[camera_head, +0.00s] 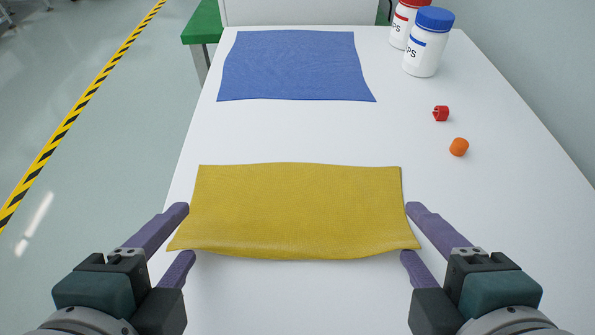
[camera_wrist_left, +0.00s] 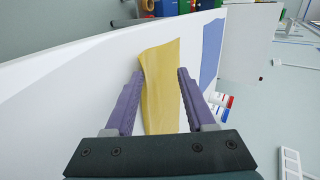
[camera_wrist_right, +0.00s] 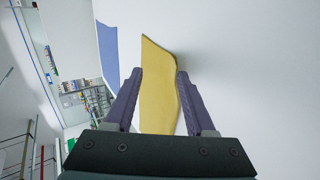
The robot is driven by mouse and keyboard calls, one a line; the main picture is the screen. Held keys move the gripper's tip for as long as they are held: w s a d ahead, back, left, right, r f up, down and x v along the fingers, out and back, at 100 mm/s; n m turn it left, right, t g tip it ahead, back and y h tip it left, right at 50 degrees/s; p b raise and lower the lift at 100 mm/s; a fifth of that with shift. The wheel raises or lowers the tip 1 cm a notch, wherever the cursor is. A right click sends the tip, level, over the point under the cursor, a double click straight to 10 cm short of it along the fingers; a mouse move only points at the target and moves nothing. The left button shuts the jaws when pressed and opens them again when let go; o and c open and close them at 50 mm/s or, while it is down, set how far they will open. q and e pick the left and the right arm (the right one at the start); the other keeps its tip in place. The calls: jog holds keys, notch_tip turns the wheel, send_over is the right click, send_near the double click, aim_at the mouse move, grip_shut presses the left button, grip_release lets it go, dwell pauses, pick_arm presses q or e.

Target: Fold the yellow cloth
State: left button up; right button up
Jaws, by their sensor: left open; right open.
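The yellow cloth (camera_head: 296,210) lies on the white table as a wide band, its near edge slightly wavy. My left gripper (camera_head: 181,232) is open at the cloth's left end, one finger on the far side and one on the near side of its near-left corner. My right gripper (camera_head: 411,233) is open at the right end in the same way. The cloth also shows between the open fingers in the left wrist view (camera_wrist_left: 160,90) and in the right wrist view (camera_wrist_right: 156,88). I cannot tell whether any finger touches it.
A blue cloth (camera_head: 295,66) lies flat farther back on the white table (camera_head: 300,135). Two white bottles, one with a blue cap (camera_head: 426,45) and one with a red cap (camera_head: 399,25), stand at the back right. A red piece (camera_head: 441,114) and an orange piece (camera_head: 459,147) lie right.

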pick_arm(q)
jog(key=s+r, duration=0.5)
jog(key=r, duration=0.2)
jog(key=shift+s+r, duration=0.3)
jog(key=shift+r, duration=0.1)
pick_arm(e)
jog(key=s+r, duration=0.5)
jog(key=r, duration=0.2)
jog(key=shift+s+r, duration=0.35)
jog(key=shift+r, duration=0.05)
pick_arm(q)
jog(key=shift+r, duration=0.15)
pick_arm(e)
jog(key=shift+r, duration=0.15)
